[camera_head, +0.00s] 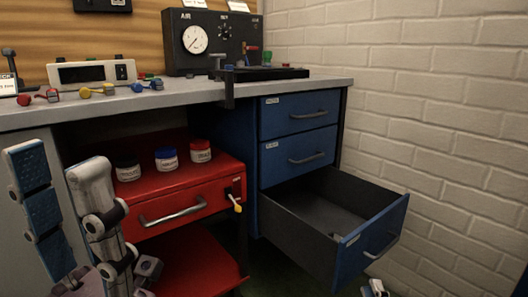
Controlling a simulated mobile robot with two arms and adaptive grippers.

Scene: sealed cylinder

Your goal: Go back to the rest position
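My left arm stands at the lower left, and the part of my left gripper that shows (118,276) is low in front of the red cabinet (205,220). Its fingertips are not clear, and nothing can be seen held in it. A small grey-white part, apparently of my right gripper (375,288), shows at the bottom edge, just below the open drawer (371,240). The rest of it is cut off by the frame. Both grippers appear apart from the drawer handle (381,245).
The blue drawer unit (250,185) has its bottom drawer pulled out, with its inside looking empty. Three jars (166,159) stand on the red cabinet. The workbench (190,96) carries a gauge box (210,42), a display unit (92,74) and small coloured parts. A brick wall (440,100) bounds the right.

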